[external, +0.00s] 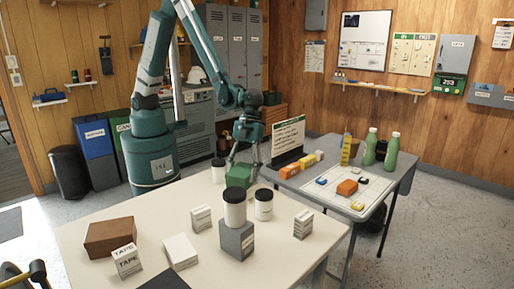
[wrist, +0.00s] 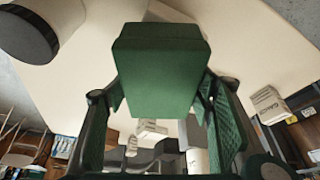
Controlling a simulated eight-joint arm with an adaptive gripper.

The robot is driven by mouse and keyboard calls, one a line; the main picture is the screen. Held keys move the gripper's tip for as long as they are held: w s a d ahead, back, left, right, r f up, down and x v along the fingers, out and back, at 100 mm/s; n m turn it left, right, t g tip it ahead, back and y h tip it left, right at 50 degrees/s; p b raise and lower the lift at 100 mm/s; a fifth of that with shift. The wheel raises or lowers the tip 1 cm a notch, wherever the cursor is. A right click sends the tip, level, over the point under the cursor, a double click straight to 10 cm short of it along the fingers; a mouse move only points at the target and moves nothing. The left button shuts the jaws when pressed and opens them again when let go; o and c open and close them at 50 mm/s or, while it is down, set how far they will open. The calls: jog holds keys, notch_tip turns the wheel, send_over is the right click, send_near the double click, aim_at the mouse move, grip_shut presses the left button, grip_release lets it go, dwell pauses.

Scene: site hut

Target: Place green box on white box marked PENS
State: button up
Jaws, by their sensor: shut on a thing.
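My gripper (external: 243,163) is shut on the green box (external: 238,175), above the far edge of the cream table in the external view. In the wrist view the green box (wrist: 160,70) sits between my two finger pads. Small white boxes with dark print stand on the cream table: one left of centre (external: 201,218) and one at the right (external: 303,224). Their print is too small to read, so I cannot tell which is marked PENS. A printed white box (wrist: 268,103) also shows at the right of the wrist view.
A brown box (external: 109,238), a TAPE box (external: 127,262) and a flat white box (external: 180,252) are at the left. A grey table (external: 400,185) adjoins.

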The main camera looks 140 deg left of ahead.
jog(key=shift+f, duration=0.3)
jog(key=o, duration=1.1)
jog(key=shift+o, duration=0.2)
jog(key=shift+r, duration=0.25)
jog(key=shift+p+v, duration=0.95)
jog(key=shift+v, duration=5)
